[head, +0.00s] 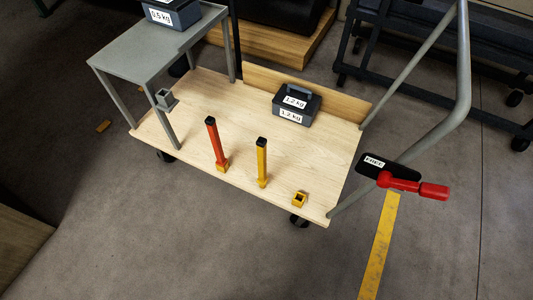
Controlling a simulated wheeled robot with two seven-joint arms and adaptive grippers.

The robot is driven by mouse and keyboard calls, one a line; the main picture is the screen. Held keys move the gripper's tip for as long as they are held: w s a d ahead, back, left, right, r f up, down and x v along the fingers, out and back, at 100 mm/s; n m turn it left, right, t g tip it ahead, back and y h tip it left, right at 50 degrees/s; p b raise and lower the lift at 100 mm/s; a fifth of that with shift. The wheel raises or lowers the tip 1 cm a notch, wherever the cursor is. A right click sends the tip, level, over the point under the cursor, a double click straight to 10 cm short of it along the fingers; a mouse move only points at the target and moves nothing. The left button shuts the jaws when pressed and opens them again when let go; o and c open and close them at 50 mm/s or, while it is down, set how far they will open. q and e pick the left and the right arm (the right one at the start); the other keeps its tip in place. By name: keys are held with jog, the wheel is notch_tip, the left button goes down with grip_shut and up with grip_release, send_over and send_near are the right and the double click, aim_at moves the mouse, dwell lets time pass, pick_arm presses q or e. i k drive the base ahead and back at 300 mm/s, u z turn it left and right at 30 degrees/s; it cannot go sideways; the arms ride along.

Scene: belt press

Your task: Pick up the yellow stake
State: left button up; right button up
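The yellow stake (262,160) stands upright near the front edge of the wooden cart deck (190,122). It has a dark top end. A red-orange stake (215,141) stands to its left, with its foot in a yellow socket (222,167). An empty-looking yellow socket (300,199) sits at the deck's front right corner. Neither of my grippers shows in the head view.
A dark box marked 1.2 kg (296,105) rests on the deck. A grey raised shelf (155,50) at left bears a 0.5 kg box (172,14). A grey tube handle (440,130) and a red lever (412,186) stand at right. Floor in front is clear.

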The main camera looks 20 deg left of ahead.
aim_at(261, 142)
jog(key=u, duration=0.55)
jog(key=i, duration=0.8)
jog(key=u, duration=0.8)
